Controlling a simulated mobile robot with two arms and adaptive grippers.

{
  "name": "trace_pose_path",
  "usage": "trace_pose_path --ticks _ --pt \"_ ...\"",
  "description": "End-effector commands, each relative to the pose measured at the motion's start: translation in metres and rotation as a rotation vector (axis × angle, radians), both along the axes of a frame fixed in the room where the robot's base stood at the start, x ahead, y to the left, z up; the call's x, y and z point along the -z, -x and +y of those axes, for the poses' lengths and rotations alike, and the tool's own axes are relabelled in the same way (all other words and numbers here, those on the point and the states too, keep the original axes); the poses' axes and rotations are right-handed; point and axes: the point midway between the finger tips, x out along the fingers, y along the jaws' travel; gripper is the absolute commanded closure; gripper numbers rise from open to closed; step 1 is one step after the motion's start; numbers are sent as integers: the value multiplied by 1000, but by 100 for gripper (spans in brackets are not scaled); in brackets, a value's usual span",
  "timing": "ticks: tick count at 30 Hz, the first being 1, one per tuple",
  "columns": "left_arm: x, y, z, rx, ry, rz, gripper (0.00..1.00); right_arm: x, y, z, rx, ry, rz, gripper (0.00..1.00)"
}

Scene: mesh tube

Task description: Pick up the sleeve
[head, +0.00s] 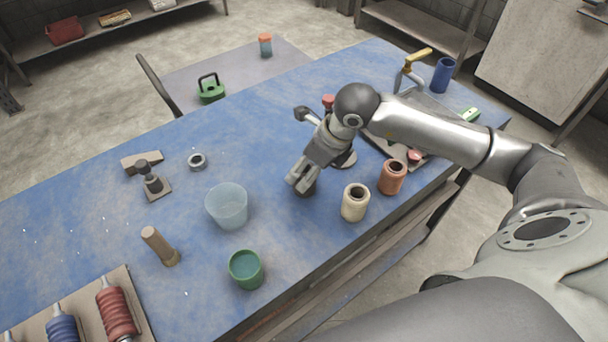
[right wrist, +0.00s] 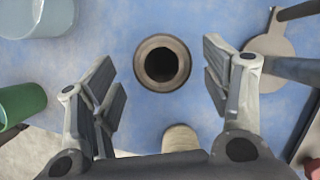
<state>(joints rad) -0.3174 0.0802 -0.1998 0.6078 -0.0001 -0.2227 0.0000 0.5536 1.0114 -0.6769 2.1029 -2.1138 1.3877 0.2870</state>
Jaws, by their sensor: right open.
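A short, dark brown hollow cylinder (right wrist: 162,63), seen end-on with a dark round hole, stands on the blue table between the fingers in the right wrist view. I take it to be the sleeve. In the head view only a dark part of it (head: 306,189) shows under the fingers, and the rest is hidden. My right gripper (head: 300,181) points down over it. In the right wrist view its fingers (right wrist: 160,80) are open, one on each side, with clear gaps to the cylinder. My left gripper is not in view.
A cream hollow cylinder (head: 355,205) and a terracotta one (head: 392,178) stand to the right. A clear cup (head: 227,207) and a green cup (head: 245,270) stand to the left. A round-based stand (right wrist: 270,50) is close to the right finger. The table (head: 90,215) has bare room at left.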

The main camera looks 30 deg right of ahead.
Motion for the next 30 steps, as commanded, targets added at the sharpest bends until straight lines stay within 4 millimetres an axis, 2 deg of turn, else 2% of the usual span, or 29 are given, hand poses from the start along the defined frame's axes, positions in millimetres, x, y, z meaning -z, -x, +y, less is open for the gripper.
trace_pose_path --ticks 1,3,8,17,27,29,30 --pt "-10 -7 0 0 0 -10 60 3 -1 0 0 -1 7 29" --pt "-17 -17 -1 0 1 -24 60 12 -4 0 0 -2 7 29" --pt "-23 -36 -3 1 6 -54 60 31 -11 4 -1 -1 3 29" --pt "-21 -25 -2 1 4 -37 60 37 -13 4 -1 0 1 30" --pt "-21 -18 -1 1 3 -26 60 36 -13 4 -1 0 0 74" --pt "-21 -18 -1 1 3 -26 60 36 -13 4 0 -1 0 80" --pt "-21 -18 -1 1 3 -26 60 36 -13 4 -1 0 0 80"
